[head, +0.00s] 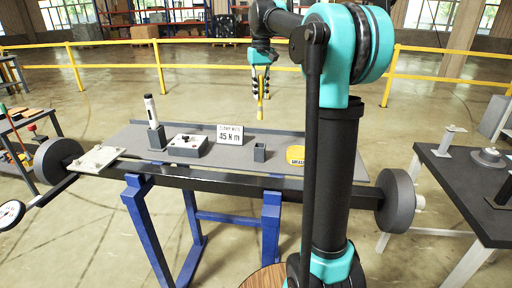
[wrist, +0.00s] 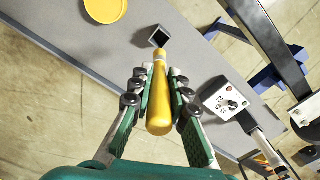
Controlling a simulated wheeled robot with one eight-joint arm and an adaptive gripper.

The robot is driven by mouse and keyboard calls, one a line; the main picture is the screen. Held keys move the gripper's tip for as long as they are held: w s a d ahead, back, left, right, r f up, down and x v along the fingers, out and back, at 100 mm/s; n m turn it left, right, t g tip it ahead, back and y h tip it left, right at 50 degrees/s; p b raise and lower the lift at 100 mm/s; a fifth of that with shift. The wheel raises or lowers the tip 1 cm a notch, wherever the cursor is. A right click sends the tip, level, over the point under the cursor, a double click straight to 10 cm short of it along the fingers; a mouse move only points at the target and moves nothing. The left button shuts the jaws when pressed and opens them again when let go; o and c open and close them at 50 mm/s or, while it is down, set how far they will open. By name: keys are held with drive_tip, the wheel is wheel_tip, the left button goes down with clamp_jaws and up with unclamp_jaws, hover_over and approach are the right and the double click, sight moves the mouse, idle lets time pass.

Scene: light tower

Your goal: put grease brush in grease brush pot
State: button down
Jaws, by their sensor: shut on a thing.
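My gripper (head: 261,88) is shut on the grease brush (head: 260,106), which hangs down roughly upright in the air above the bench. In the wrist view the yellow handle (wrist: 160,105) lies between the two fingers of my gripper (wrist: 161,88). Its far end points at the pot, and the bristles cannot be made out. The grease brush pot (head: 260,153) is a small dark square open box on the grey bench, below the brush. It also shows in the wrist view (wrist: 151,37), just beyond the brush's far end. Brush and pot look apart.
A yellow grease disc (head: 295,155) lies right of the pot. A dark side table (head: 470,185) is at right.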

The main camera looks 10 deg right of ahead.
sight(261, 106)
wheel_tip(261, 106, down, 18)
drive_tip(key=shift+f, duration=0.2)
drive_tip(key=shift+f, duration=0.1)
idle(0.3)
drive_tip(key=c, duration=1.5)
unclamp_jaws()
drive_tip(key=shift+o, duration=0.2)
wheel_tip(261, 106, up, 12)
drive_tip(key=shift+s+r, duration=0.1)
drive_tip(key=shift+r, duration=0.05)
drive_tip(key=shift+s, duration=0.1)
